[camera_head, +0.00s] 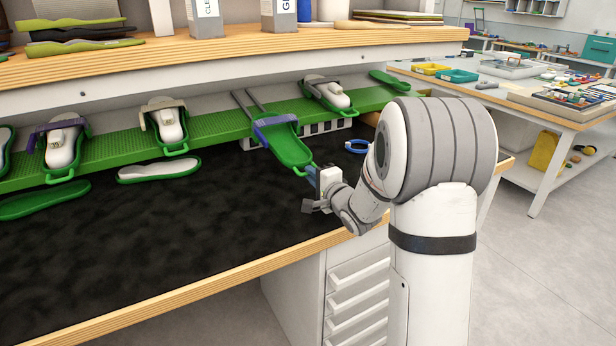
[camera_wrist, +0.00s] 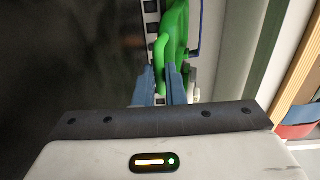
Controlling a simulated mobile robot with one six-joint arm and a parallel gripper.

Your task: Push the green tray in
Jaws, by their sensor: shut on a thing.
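The green tray (camera_head: 288,146) is pulled out from the green rack along two grey rails and juts over the black mat. It is shaped like a sole, with a purple clamp across it and a loop handle at its near end. I see no insole on it. My gripper (camera_head: 311,171) is at the near end of the tray, with its blue fingers at the handle. In the wrist view, the fingers (camera_wrist: 160,85) are shut on the handle of the tray (camera_wrist: 173,42).
Other green trays with white insoles (camera_head: 168,125) sit along the rack (camera_head: 215,125) to the left and right. A loose white insole (camera_head: 158,168) and a green one (camera_head: 45,201) lie on the mat. A blue ring-shaped thing (camera_head: 357,146) lies right of the tray. The wooden shelf (camera_head: 230,46) overhangs the rack.

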